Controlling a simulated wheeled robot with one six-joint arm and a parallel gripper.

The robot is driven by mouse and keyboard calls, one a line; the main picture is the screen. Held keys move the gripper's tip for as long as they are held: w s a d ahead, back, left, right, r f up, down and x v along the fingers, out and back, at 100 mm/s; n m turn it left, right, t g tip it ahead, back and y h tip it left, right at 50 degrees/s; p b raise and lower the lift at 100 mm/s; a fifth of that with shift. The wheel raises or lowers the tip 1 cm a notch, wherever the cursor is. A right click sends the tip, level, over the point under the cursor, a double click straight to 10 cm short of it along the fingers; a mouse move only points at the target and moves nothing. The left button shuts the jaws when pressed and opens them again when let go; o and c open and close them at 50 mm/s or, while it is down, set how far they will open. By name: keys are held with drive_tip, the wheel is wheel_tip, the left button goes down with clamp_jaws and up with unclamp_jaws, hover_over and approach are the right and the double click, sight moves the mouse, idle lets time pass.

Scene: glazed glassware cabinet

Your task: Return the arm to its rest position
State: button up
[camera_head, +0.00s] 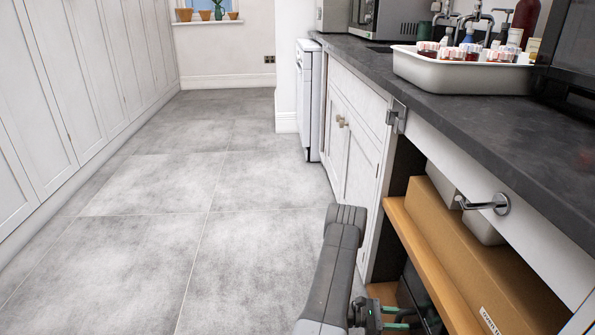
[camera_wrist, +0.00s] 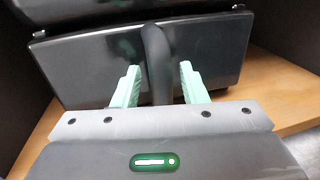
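My gripper (camera_wrist: 159,68) has two pale green fingers. They stand apart on either side of a dark upright handle-like bar (camera_wrist: 158,50), with a gap visible on each side. The bar belongs to, or stands before, a glossy black object (camera_wrist: 90,60) on a wooden shelf (camera_wrist: 270,85). In the head view my gripper (camera_head: 397,318) is low, at the opening of the cabinet under the counter. The black object (camera_head: 412,292) shows partly behind it. My arm reaches into the opening and is not folded.
A cardboard box (camera_head: 475,250) lies on the upper wooden shelf (camera_head: 425,255), close above my gripper. A metal handle (camera_head: 485,203) sticks out from the white front. A white tray of jars (camera_head: 460,72) stands on the dark counter (camera_head: 480,120). The tiled floor (camera_head: 190,180) at left is clear.

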drive_tip(key=shift+s+d, duration=0.1)
drive_tip(key=shift+d, duration=0.25)
